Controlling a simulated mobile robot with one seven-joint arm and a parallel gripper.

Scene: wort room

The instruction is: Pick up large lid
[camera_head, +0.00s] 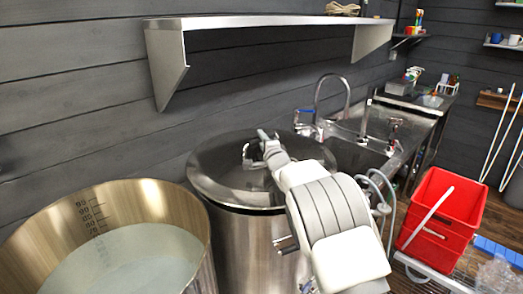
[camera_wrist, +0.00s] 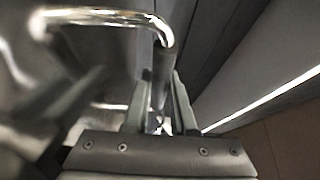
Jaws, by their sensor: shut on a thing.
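The large lid (camera_head: 222,172) is a round, shiny metal disc. In the head view it lies over the top of a tall steel pot (camera_head: 238,245) in the middle; I cannot tell whether its rim touches the pot all around. My gripper (camera_head: 257,150) is above the middle of the lid, shut on its handle. In the wrist view the bent, shiny handle (camera_wrist: 105,17) runs across the upper left and goes down between my gripper's fingers (camera_wrist: 163,85). My arm hides the right front part of the lid and pot.
An open pot of pale liquid (camera_head: 130,255) stands close on the left. A steel shelf (camera_head: 270,22) juts from the wall above. A sink with a tall tap (camera_head: 347,95) is behind right. A red bin (camera_head: 440,215) stands at the right.

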